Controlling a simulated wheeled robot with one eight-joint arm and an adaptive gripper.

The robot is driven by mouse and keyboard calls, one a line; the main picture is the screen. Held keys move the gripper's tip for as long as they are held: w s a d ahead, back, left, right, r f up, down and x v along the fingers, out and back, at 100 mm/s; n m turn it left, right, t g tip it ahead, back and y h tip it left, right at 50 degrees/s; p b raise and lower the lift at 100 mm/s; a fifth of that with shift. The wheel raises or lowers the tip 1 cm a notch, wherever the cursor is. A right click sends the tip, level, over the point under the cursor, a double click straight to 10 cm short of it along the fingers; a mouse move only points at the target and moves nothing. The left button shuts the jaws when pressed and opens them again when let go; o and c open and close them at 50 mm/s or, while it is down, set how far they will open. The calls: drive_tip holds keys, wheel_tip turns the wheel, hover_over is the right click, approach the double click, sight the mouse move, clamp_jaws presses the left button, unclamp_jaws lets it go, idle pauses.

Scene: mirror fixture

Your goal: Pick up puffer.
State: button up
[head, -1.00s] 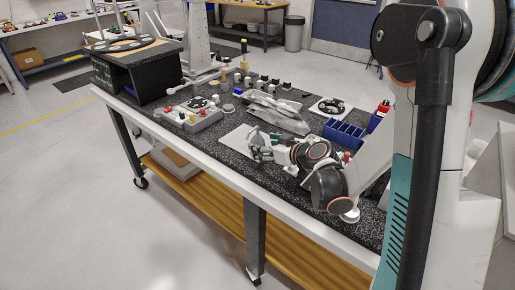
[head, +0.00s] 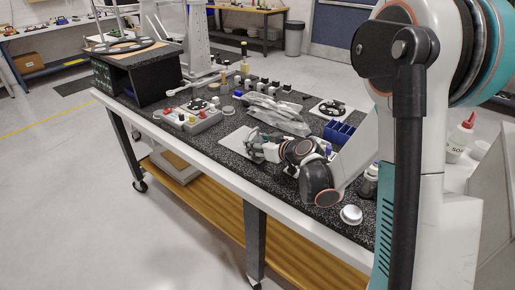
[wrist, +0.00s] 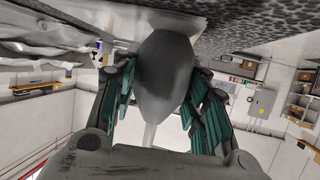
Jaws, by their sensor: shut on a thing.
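The puffer (wrist: 165,78) is a dark grey, rounded bulb with a pale narrow end, filling the middle of the wrist view. My gripper (wrist: 160,97) is shut on it, with teal-padded fingers on both sides of the bulb. In the head view my gripper (head: 260,149) is low over a light grey sheet (head: 232,141) on the speckled dark bench top. The puffer is too small and covered to make out clearly in the head view, and I cannot tell there whether it touches the bench.
A crumpled clear bag (head: 275,114), a grey box with coloured knobs (head: 188,118) and a blue bin (head: 338,132) are close behind my gripper. A round white lid (head: 351,215) lies near the bench's front right. A black stand (head: 135,78) occupies the far left end.

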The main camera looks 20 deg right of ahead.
wheel_tip(320, 180, up, 19)
drive_tip(key=p, duration=0.7)
drive_tip(key=s+d+f+n+t+h+b, duration=0.1)
drive_tip(key=s+d+f, duration=0.15)
drive_tip(key=d, duration=0.65)
drive_tip(key=s+d+f+n, duration=0.15)
drive_tip(key=s+d, duration=0.25)
drive_tip(key=d, duration=0.6)
drive_tip(key=s+d+f+n+t+h+b, duration=0.1)
drive_tip(key=s+d+f+n, duration=0.15)
drive_tip(key=d, duration=0.65)
drive_tip(key=shift+m, duration=0.5)
drive_tip(key=f+b, duration=0.4)
drive_tip(key=f, duration=0.1)
drive_tip(key=shift+s+d+f, duration=0.1)
drive_tip(key=shift+s+d, duration=0.15)
drive_tip(key=shift+s, duration=0.05)
drive_tip(key=shift+o, duration=0.7)
drive_tip(key=shift+c, duration=0.5)
drive_tip(key=shift+r+p, duration=1.55)
drive_tip(key=shift+r, duration=1.05)
